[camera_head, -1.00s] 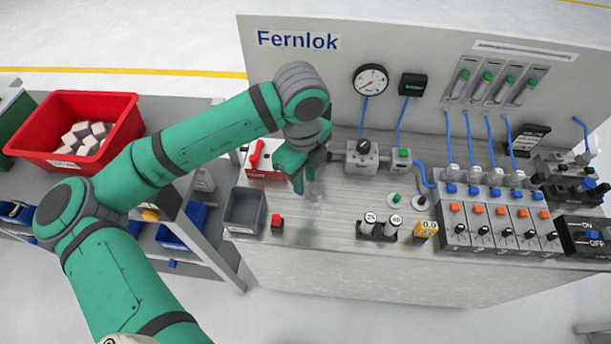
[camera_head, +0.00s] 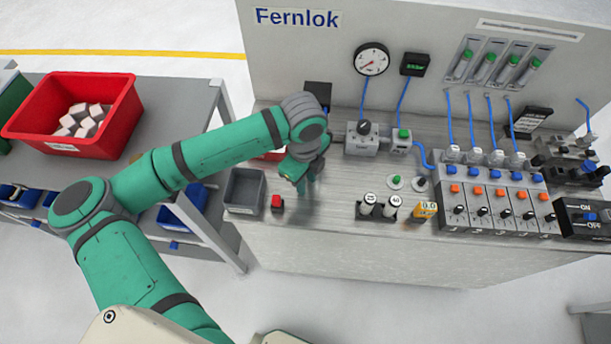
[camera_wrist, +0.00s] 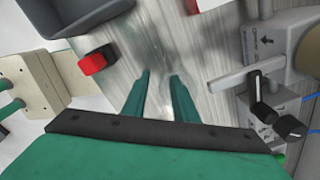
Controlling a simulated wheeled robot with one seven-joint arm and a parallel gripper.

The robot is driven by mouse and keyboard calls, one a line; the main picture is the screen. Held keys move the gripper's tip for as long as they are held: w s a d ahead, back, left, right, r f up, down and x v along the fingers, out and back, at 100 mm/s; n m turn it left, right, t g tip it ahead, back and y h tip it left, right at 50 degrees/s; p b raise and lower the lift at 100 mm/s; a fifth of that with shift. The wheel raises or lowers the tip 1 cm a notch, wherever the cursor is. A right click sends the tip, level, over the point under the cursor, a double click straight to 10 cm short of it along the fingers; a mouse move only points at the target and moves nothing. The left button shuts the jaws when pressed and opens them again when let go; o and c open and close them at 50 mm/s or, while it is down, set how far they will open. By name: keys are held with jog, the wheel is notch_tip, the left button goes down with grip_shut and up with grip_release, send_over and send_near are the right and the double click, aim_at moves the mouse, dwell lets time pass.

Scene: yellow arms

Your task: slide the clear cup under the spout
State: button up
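My gripper (camera_head: 306,188) points down low over the metal bench top, right of the red button. In the wrist view its two green fingers (camera_wrist: 160,76) are a small gap apart. A faint see-through shape, likely the clear cup (camera_head: 314,194), shows at the fingertips in the head view. Its outline is too weak to tell whether the fingers grip it or stand around it. The spout cannot be made out. A red and white unit (camera_head: 272,155) behind the gripper is mostly hidden by my arm.
The red button (camera_head: 277,202) and a grey open bin (camera_head: 244,190) stand left of the gripper. Two numbered cylinders in a black holder (camera_head: 378,210) stand right, near the front edge. Valve blocks (camera_head: 364,138) with blue hoses lie behind right. Bare bench (camera_head: 345,180) lies between.

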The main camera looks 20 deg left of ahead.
grip_shut()
jog(key=shift+w+a, duration=0.1)
jog(key=shift+w, duration=0.05)
jog(key=shift+w+a, duration=0.3)
jog(key=shift+w, duration=0.35)
jog(key=shift+w+a, duration=0.25)
jog(key=shift+w, duration=0.65)
